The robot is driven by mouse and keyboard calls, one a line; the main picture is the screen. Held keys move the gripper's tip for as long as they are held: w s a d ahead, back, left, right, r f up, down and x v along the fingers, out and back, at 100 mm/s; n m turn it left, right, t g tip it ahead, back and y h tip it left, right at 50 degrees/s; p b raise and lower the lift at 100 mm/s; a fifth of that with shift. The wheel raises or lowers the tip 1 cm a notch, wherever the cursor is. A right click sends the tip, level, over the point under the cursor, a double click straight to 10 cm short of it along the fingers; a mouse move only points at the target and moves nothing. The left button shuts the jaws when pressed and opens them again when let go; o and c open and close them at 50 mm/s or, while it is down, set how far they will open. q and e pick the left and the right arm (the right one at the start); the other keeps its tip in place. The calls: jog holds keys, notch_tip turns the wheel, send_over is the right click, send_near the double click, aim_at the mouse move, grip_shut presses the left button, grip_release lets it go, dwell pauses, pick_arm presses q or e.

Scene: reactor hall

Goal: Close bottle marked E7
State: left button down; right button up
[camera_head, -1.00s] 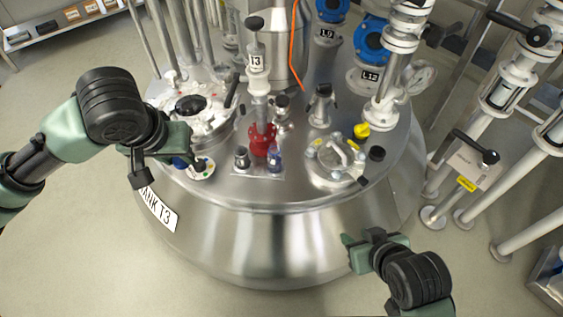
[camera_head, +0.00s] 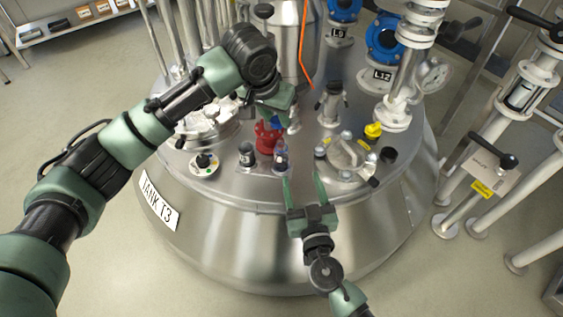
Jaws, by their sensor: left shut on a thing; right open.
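My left gripper (camera_head: 276,114) is shut on a blue cap (camera_head: 277,124), held in front of the red valve and above the small bottles. A clear bottle with blue-violet contents (camera_head: 282,160) stands on a small plate on the tank top. A dark-capped bottle (camera_head: 247,156) stands to its left. Neither label is legible, so I cannot tell which is E7. My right gripper (camera_head: 304,184) is open and empty, fingers pointing up the picture, just below and right of the clear bottle. The gap between cap and bottle is hard to judge.
The red valve (camera_head: 267,139) stands right behind the bottles. A round hatch with clamps (camera_head: 346,158) and a yellow knob (camera_head: 373,130) are to the right. Pipes and an orange cable rise behind.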

aim_at(283, 157)
jog(key=shift+s+a+f+n+y, duration=0.1)
jog(key=shift+a+f+n+y, duration=0.2)
jog(key=shift+a, duration=0.3)
jog(key=shift+s+a+f+n+y, duration=0.1)
jog(key=shift+a+f+y, duration=0.05)
jog(key=shift+a+y, duration=0.35)
jog(key=shift+w, duration=0.1)
jog(key=x, duration=1.2)
grip_shut()
jog(key=shift+f, duration=0.1)
dwell(0.4)
